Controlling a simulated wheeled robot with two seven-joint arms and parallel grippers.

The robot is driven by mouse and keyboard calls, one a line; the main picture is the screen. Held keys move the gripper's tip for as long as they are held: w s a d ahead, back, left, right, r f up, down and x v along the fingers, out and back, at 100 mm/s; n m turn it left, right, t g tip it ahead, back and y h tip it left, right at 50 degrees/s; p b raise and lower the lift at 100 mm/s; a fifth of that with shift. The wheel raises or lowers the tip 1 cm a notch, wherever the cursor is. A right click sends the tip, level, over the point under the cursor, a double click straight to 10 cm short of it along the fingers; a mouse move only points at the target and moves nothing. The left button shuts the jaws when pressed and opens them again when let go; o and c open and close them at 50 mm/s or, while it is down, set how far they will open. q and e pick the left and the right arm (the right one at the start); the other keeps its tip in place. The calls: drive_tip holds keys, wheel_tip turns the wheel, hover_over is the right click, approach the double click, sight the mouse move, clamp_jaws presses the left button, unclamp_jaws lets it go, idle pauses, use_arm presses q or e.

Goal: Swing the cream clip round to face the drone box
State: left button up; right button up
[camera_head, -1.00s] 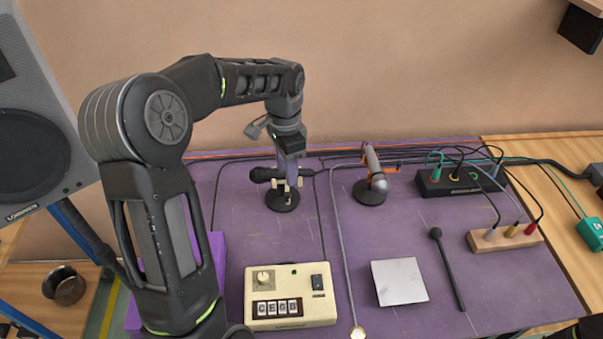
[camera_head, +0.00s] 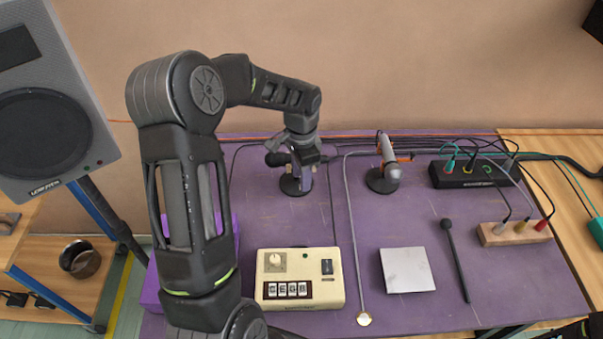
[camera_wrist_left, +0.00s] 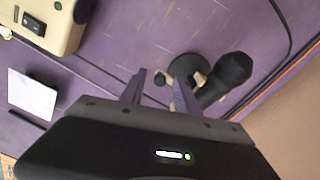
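A black microphone (camera_head: 276,159) is on a small stand with a round black base (camera_head: 291,188) at the back left of the purple table. In the left wrist view, bits of the cream clip (camera_wrist_left: 199,78) show beside the microphone (camera_wrist_left: 232,72); in the head view my gripper mostly hides the clip. My left gripper (camera_head: 303,170) is over the stand, its purple fingers (camera_wrist_left: 158,92) apart. A small dark knob shows between them; contact cannot be told. The cream box (camera_head: 300,279), which looks like the drone box, has a knob, switch and letter windows. My right gripper is out of view.
A silver microphone (camera_head: 388,160) on another stand is to the right. A metal plate (camera_head: 407,270), black beater (camera_head: 456,261), black patch box (camera_head: 468,174) and wooden jack block (camera_head: 515,233) lie further right, with cables behind. A loudspeaker (camera_head: 45,125) stands at left.

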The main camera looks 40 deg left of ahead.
use_arm(q)
drive_tip(key=shift+f, duration=0.15)
drive_tip(key=shift+c, duration=0.5)
clamp_jaws()
idle(0.9)
